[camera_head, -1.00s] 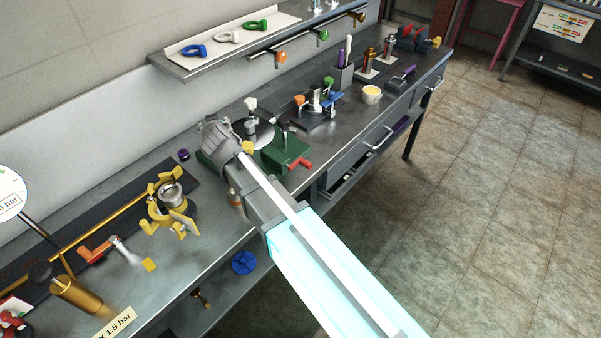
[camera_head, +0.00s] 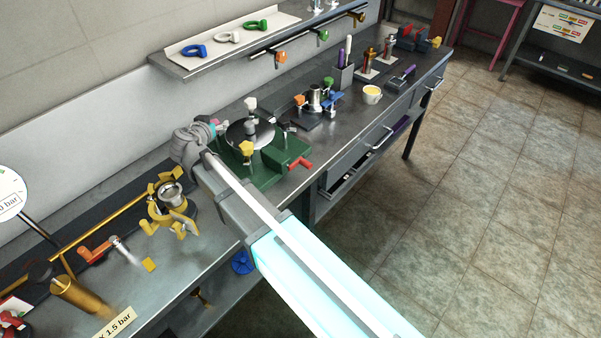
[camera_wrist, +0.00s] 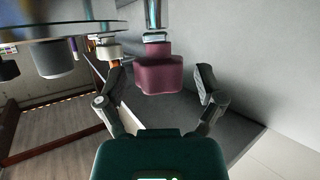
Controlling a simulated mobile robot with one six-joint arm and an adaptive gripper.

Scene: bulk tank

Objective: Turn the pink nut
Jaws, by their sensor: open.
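The pink nut (camera_wrist: 158,72) fills the centre of the wrist view, a dark pink block at the end of a shiny metal stem. My gripper (camera_wrist: 160,83) is open, with one finger to the left of the nut and one to the right. Gaps show on both sides, and neither finger appears to touch it. In the head view a small bit of pink (camera_head: 214,122) shows beside the round metal lid (camera_head: 250,132) on the green base (camera_head: 262,168). My wrist hides most of that side there.
Other knobs stand around the lid, including a yellow one (camera_head: 246,148) and a white one (camera_head: 250,103). A yellow clamp fitting (camera_head: 172,200) stands on the bench to the left. A wall shelf (camera_head: 205,62) hangs behind.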

